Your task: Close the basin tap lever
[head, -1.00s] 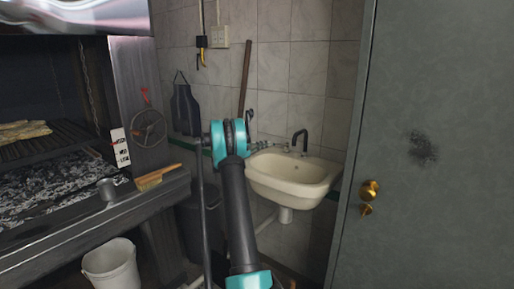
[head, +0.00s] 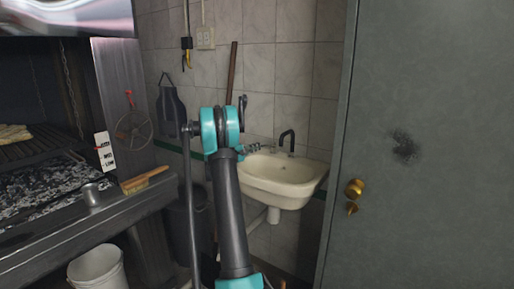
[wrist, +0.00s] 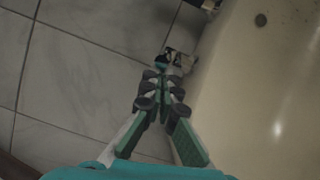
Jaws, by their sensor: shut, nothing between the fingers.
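The cream basin (head: 285,185) hangs on the tiled wall, and it fills the right of the wrist view (wrist: 265,100). Its black curved tap spout (head: 287,137) stands at the back rim. My gripper (wrist: 162,66) is shut and empty, its fingertips beside the basin's rim at the wall. In the head view it is small, left of the spout and partly behind my arm. A small pale metallic piece (wrist: 183,63) lies just beyond the fingertips; I cannot tell whether it is the tap lever or whether the fingers touch it.
A grey-green door (head: 425,150) with a brass knob stands on the right. The grill ledge (head: 115,210) on the left holds a brush (head: 145,180) and a metal cup (head: 92,194). A white bucket (head: 97,268) is below. A dark apron (head: 171,105) hangs on the wall.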

